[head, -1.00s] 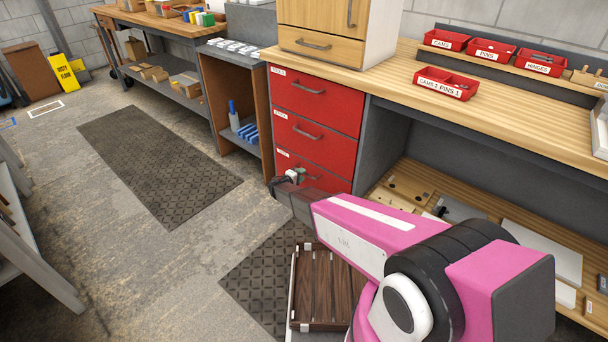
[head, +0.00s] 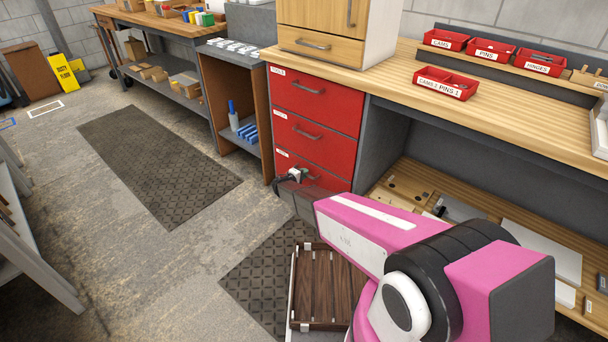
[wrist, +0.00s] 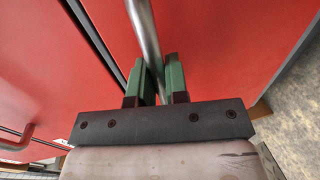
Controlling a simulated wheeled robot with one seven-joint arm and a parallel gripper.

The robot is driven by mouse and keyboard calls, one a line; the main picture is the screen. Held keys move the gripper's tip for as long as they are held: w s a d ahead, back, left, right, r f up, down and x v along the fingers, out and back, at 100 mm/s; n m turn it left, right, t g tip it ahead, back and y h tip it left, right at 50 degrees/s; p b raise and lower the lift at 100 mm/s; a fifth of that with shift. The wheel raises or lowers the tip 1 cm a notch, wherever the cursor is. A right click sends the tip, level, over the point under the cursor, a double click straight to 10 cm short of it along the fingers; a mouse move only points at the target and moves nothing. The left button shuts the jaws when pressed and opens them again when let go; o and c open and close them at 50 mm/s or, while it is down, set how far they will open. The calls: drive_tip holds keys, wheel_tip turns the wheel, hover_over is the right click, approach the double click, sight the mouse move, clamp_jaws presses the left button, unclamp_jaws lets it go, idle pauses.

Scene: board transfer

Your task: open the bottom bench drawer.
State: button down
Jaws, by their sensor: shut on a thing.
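The bench has a stack of red drawers with grey bar handles, and the bottom drawer (head: 330,181) looks flush with the fronts above it in the head view. Its lower part is hidden behind my arm. My gripper (head: 297,175) is at this drawer's front. In the wrist view, the drawer's metal handle (wrist: 144,30) runs between the green fingers of my gripper (wrist: 154,84), which are shut on it. The red drawer front (wrist: 220,45) fills most of that view.
The middle drawer (head: 310,137) and top drawer (head: 318,98) above are shut. A slatted wooden crate (head: 322,285) is below my arm. An open lower shelf (head: 430,185) lies to the right of the drawers. Floor is clear to the left, around a dark mat (head: 155,165).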

drive_tip(key=f+v, duration=0.2)
drive_tip(key=v, duration=1.2)
drive_tip(key=s+f+v, duration=0.1)
drive_tip(key=f+v, duration=0.2)
drive_tip(key=v, duration=1.1)
drive_tip(key=shift+a+f, duration=0.2)
drive_tip(key=shift+a, duration=0.1)
drive_tip(key=c, duration=1.2)
unclamp_jaws()
drive_tip(key=shift+o, duration=0.2)
drive_tip(key=v, duration=1.1)
